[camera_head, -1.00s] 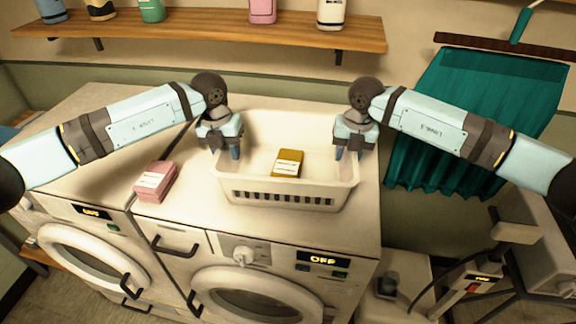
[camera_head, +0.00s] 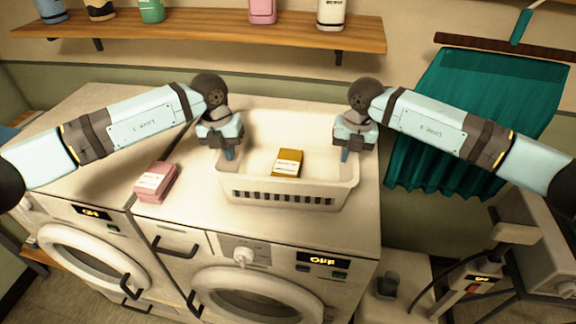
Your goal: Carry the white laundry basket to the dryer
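The white laundry basket (camera_head: 288,198) stands upright on top of the right front-loading machine (camera_head: 190,218). A mustard box with a white label (camera_head: 288,163) is inside it. My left gripper (camera_head: 230,154) points down at the basket's left end, and my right gripper (camera_head: 344,155) points down at its right end. Their fingertips are close to the end rims. Only one dark finger of each shows clearly, so I cannot tell whether they grip the rims. A second front-loading machine (camera_head: 88,145) stands to the left. I cannot tell which machine is the dryer.
A pink box (camera_head: 156,181) lies left of the basket on the machine tops. A wooden shelf (camera_head: 200,30) with bottles runs along the wall above. A teal curtain-like cloth (camera_head: 480,115) hangs at the right. A grey device with a cable (camera_head: 480,285) stands at the lower right.

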